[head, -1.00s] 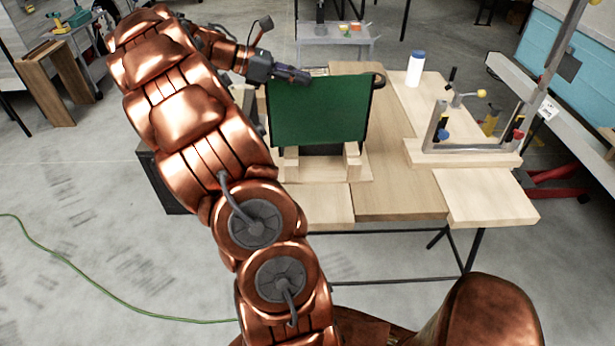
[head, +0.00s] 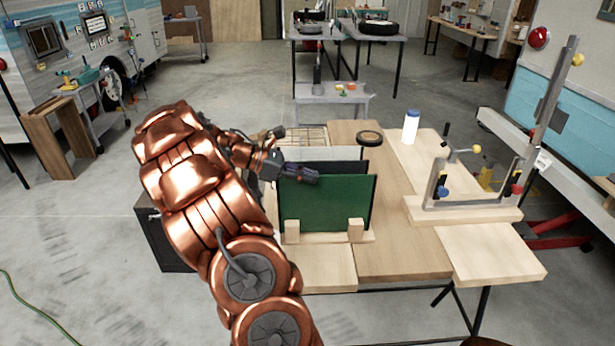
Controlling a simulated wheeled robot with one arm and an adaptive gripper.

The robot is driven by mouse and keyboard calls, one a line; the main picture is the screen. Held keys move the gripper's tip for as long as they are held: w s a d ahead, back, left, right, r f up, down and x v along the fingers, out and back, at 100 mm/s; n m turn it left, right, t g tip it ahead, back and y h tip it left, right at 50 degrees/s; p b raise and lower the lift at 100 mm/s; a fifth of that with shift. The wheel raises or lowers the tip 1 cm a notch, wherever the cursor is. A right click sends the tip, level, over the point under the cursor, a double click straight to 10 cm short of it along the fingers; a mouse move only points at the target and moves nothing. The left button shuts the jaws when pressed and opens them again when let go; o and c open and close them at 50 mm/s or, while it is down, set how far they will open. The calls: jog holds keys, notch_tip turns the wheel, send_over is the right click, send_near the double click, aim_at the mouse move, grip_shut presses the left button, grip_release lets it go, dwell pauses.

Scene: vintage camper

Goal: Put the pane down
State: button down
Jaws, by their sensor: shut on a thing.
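The pane is a green rectangular panel (head: 325,205) standing nearly upright on the workbench. Its lower part is behind the two front posts of a light wooden rack (head: 292,232). Whether its bottom edge rests on the rack base is hidden. My gripper (head: 304,174) is at the pane's top edge, left of its middle, and is shut on it. The fingertips are partly hidden and small. A dark panel (head: 345,167) stands just behind the pane.
The wooden workbench (head: 400,240) has a white bottle with blue cap (head: 411,127), a dark ring-shaped wheel (head: 369,138), a wire rack (head: 305,138) and a metal clamp frame (head: 470,195) at right. Bare boards lie right of the pane.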

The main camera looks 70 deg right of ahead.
jog(key=shift+f, duration=0.3)
jog(key=c, duration=1.3)
grip_release()
jog(key=shift+f, duration=0.1)
jog(key=shift+w, duration=0.1)
jog(key=shift+b+v, duration=1)
jog(key=shift+v, duration=4.95)
jog(key=shift+a, duration=0.1)
